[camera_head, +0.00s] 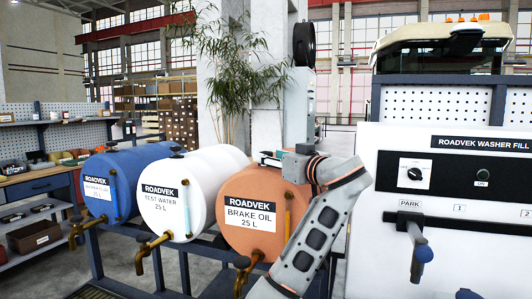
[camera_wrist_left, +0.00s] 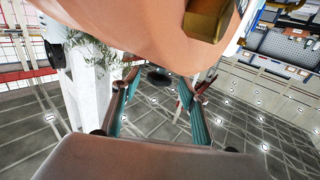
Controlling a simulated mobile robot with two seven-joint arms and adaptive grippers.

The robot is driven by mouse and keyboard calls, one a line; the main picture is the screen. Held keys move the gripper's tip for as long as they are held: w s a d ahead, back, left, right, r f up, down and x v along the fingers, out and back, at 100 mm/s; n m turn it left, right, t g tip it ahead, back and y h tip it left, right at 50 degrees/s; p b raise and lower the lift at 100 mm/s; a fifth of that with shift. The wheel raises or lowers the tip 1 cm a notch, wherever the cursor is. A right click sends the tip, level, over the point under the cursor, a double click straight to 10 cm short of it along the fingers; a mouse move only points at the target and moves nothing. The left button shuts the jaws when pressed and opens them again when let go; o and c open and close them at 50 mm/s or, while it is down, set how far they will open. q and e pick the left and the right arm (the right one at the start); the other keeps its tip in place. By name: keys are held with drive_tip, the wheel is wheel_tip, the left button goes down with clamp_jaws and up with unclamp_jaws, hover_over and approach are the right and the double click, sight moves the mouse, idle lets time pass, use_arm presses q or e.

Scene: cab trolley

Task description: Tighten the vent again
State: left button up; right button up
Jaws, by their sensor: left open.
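The orange brake oil drum (camera_head: 245,205) lies on its side on a dark rack, its label facing me. My left gripper (camera_head: 270,157) is at the top of this drum, partly hidden by its own wrist. In the left wrist view the orange drum (camera_wrist_left: 130,28) fills the top. A dark round cap (camera_wrist_left: 158,77), which looks like the vent, shows at the drum's edge. The open teal fingers of my left gripper (camera_wrist_left: 158,88) stand on either side of it, with gaps that look clear. In the head view the vent is hidden. My right gripper is not in view.
A white test water drum (camera_head: 205,185) and a blue drum (camera_head: 130,170) stand to the left, each with a brass tap in front. The orange drum's tap (camera_head: 243,268) hangs below it. A white washer fill panel (camera_head: 450,180) with a lever stands at the right.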

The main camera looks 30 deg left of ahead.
use_arm(q)
drive_tip(key=shift+p+x, duration=0.3)
drive_tip(key=shift+x, duration=1.2)
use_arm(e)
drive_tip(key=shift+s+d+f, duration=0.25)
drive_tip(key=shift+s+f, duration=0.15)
use_arm(q)
drive_tip(key=c, duration=1.1)
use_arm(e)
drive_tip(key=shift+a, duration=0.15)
